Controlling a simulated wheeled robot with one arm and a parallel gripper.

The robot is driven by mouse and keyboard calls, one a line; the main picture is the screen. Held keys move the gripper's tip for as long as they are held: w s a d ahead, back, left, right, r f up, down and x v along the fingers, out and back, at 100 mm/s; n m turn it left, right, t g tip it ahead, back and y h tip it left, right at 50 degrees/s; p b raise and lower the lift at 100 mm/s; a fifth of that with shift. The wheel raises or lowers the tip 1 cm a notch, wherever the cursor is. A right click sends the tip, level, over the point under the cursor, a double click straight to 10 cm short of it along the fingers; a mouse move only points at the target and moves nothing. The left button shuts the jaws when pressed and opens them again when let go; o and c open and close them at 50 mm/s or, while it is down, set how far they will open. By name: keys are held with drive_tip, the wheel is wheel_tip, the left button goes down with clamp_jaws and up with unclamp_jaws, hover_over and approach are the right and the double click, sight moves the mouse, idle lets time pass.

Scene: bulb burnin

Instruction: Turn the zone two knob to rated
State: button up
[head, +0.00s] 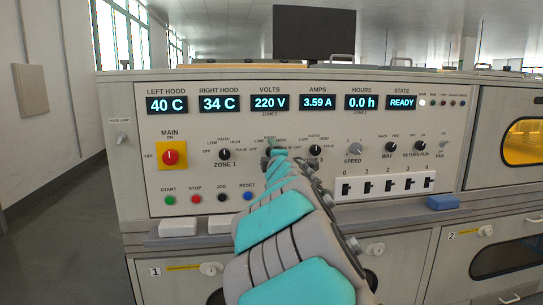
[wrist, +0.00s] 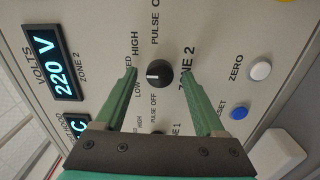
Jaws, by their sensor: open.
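The zone two knob (wrist: 159,73) is black and round, with a pale pointer mark. In the wrist view its mark points left, toward the side where the partly covered RATED label is printed; the exact setting is hard to read. My gripper (wrist: 159,76) is open, with one green finger on each side of the knob and a visible gap on both sides. In the head view my gripper (head: 269,153) is at the panel and my arm hides the zone two knob.
The zone one knob (head: 224,154) is left of my gripper and the zone three knob (head: 316,150) is right. The red main switch (head: 170,157) is further left. The breaker row (head: 385,186) is at lower right. The volts display (head: 270,103) reads 220 V.

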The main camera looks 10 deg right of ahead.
drive_tip(key=shift+s, duration=0.1)
drive_tip(key=s, duration=0.7)
drive_tip(key=shift+s+b, duration=0.35)
drive_tip(key=s+d+f+m+g+h, duration=0.3)
drive_tip(key=s+d+f+m, duration=0.15)
drive_tip(key=d, duration=0.25)
drive_tip(key=s+d+f+m+g+h, duration=0.2)
drive_tip(key=s+d+f+m, duration=0.2)
drive_tip(key=d+f, duration=0.15)
drive_tip(key=s+d+f+m+g, duration=0.2)
drive_tip(key=s+f+g, duration=0.1)
drive_tip(key=s+f, duration=0.25)
drive_tip(key=s+d+f+m+g, duration=0.3)
drive_tip(key=s+f, duration=0.2)
drive_tip(key=s, duration=0.1)
drive_tip(key=s+a+f+m+g+y, duration=0.1)
drive_tip(key=s+a+f+g, duration=0.2)
drive_tip(key=s, duration=0.7)
drive_tip(key=s+a+f+m+g+y, duration=0.1)
drive_tip(key=s+a+f+g+y, duration=0.1)
drive_tip(key=s+a, duration=0.6)
drive_tip(key=s+a+f+m+g+y, duration=0.2)
drive_tip(key=s+a+f, duration=0.3)
drive_tip(key=s, duration=0.6)
drive_tip(key=shift+s+a+g, duration=0.2)
drive_tip(key=shift+s+g, duration=0.1)
drive_tip(key=shift+g, duration=0.6)
